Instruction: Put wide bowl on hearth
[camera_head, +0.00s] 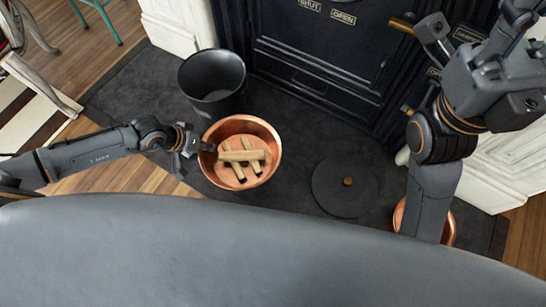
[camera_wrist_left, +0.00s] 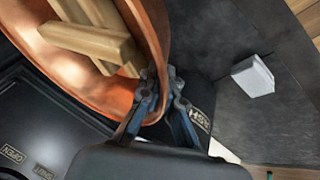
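The wide bowl (camera_head: 272,133) is copper, with several wooden sticks inside, and is by the dark slab hearth (camera_head: 150,78). Whether its base touches the slab cannot be told. My left gripper (camera_head: 192,146) is at the bowl's left rim. In the left wrist view the gripper (camera_wrist_left: 166,88) has its fingers on either side of the copper rim (camera_wrist_left: 158,40), close together on it.
A black bucket (camera_head: 212,75) stands right behind the bowl; ASH lettering shows in the wrist view. A round dark lid (camera_head: 338,188) with a brass knob lies right. Another copper vessel (camera_head: 449,232) is partly hidden by my right arm. A black stove front (camera_head: 310,50) is behind.

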